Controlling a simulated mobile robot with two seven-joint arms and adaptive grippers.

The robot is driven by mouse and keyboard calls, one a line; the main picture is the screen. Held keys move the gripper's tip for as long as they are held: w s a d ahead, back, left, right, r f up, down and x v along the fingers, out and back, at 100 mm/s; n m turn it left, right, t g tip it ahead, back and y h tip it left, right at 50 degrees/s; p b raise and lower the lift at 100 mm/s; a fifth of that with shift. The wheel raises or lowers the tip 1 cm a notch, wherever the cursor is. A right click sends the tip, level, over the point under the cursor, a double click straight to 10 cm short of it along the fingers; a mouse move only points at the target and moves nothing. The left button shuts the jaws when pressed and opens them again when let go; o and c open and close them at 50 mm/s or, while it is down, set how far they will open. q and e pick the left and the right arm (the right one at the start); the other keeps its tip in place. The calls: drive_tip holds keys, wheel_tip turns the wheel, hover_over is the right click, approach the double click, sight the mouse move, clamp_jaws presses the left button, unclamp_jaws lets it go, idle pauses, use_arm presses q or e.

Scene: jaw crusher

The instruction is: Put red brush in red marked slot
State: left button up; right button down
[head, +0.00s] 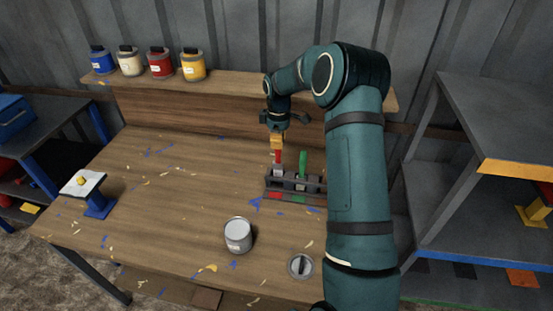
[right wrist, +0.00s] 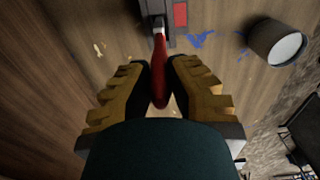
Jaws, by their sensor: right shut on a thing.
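My right gripper (head: 277,142) is shut on the handle of the red brush (head: 278,157), with the brush pointing down. In the right wrist view the red handle (right wrist: 160,78) lies between the yellow fingers. The brush's pale lower part is at the left compartment of the dark slotted rack (head: 309,188), above the red mark (head: 274,195). I cannot tell how deep it is in the slot. The red mark also shows in the right wrist view (right wrist: 181,15). My left gripper is not in view.
A green brush (head: 303,163) stands in the rack, right of the red one. A paint can (head: 238,235) and a round lid (head: 300,266) are on the workbench (head: 160,220) nearer me. Several paint cans line the back shelf (head: 235,82). The bench's left-middle is mostly clear.

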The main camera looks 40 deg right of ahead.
sight(278, 153)
drive_tip(key=shift+w+f, duration=0.15)
drive_tip(key=shift+f, duration=2.6)
drive_tip(key=shift+r, duration=0.1)
drive_tip(key=c, duration=1.1)
unclamp_jaws()
drive_tip(key=shift+f, duration=0.2)
drive_tip(key=shift+o, duration=0.2)
